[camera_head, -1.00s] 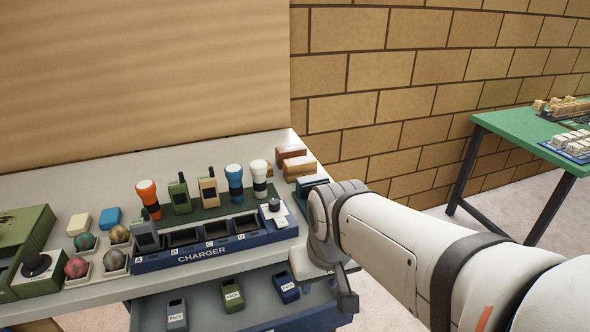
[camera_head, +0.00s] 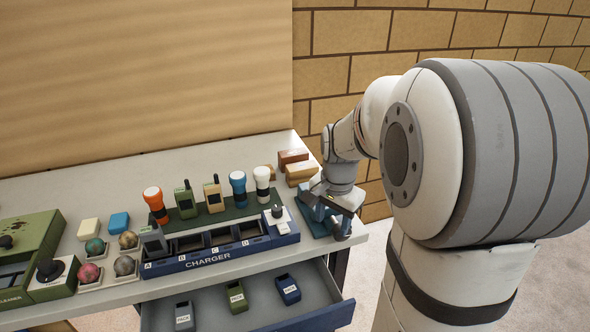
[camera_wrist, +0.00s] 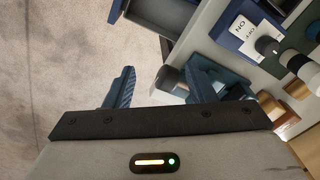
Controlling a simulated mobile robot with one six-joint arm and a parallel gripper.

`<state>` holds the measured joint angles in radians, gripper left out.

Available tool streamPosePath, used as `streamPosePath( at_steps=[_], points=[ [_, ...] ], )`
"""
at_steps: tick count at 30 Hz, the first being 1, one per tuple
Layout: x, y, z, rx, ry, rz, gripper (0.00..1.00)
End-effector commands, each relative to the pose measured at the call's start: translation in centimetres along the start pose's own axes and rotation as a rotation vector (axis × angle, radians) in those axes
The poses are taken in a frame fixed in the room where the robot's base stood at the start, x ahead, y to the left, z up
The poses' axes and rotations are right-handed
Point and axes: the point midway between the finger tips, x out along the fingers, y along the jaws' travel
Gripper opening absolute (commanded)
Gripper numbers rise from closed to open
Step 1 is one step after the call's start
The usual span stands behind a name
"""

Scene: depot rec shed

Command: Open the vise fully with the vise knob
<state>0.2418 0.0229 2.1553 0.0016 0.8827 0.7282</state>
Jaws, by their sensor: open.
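The blue vise (camera_head: 313,228) sits at the right end of the grey bench, just right of the charger and partly hidden by my gripper. In the wrist view, the blue body of the vise (camera_wrist: 222,74) lies right of centre. A grey rounded piece (camera_wrist: 168,77), which looks like the vise knob, shows between my fingers. My gripper (camera_head: 333,217) is over the vise from above, in front of its right side. In the wrist view my gripper (camera_wrist: 158,82) is open, with its fingers apart around the knob area. I cannot tell whether they touch the knob.
The blue charger (camera_head: 215,248) is close on the left, with a switch box at its right end. Wooden blocks (camera_head: 297,170) lie behind the vise. An open drawer (camera_head: 245,305) with several packs juts out below. Floor is free to the right.

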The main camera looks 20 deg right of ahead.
Motion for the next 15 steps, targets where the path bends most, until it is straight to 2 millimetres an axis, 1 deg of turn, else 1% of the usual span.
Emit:
streamPosePath(
  at_steps=[1, 3, 6, 10, 15],
  points=[
    [0.0, -0.3, -2.0, 0.107, -0.014, 0.017, 0.5],
    [0.7, -0.5, -4.2, 0.244, -0.025, 0.033, 0.5],
    [1.7, -0.6, -6.6, 0.397, -0.035, 0.051, 0.5],
    [2.7, -0.5, -8.5, 0.518, -0.041, 0.066, 0.5],
    [4.0, -0.4, -9.0, 0.565, -0.045, 0.074, 0.5]
  ],
)
